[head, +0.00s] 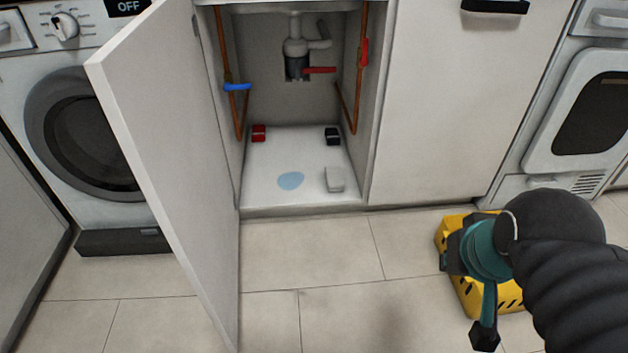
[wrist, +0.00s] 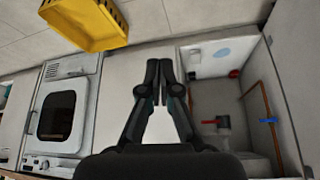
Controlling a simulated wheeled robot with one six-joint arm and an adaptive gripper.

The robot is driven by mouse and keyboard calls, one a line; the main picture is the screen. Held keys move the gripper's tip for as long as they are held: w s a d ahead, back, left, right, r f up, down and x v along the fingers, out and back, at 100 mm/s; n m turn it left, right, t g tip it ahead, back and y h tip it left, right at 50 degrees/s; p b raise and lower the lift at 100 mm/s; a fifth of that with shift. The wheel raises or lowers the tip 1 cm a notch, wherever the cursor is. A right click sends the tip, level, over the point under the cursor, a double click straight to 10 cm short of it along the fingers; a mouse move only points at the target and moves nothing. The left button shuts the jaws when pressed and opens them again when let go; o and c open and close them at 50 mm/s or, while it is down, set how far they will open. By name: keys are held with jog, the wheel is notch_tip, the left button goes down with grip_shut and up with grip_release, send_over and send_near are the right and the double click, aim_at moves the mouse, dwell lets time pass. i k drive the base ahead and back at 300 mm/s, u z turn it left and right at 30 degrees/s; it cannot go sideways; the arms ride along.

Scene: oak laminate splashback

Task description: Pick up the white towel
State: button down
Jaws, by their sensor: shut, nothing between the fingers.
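A small pale grey-white block (head: 334,179), which looks like the folded white towel, lies on the floor of the open under-sink cabinet, near its front right. In the head view my arm is at the lower right, outside the cabinet and apart from the block, over a yellow crate.
A light blue patch (head: 290,181) lies left of the block. A red box (head: 259,133) and a black box (head: 332,136) stand behind. Copper pipes and a drain trap (head: 296,62) hang above. The open door (head: 170,150) bounds the left. The yellow crate (head: 452,228) is right on the floor.

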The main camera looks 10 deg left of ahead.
aim_at(335, 179)
jog(key=u, duration=0.4)
jog(key=i, duration=1.25)
jog(key=u, duration=0.4)
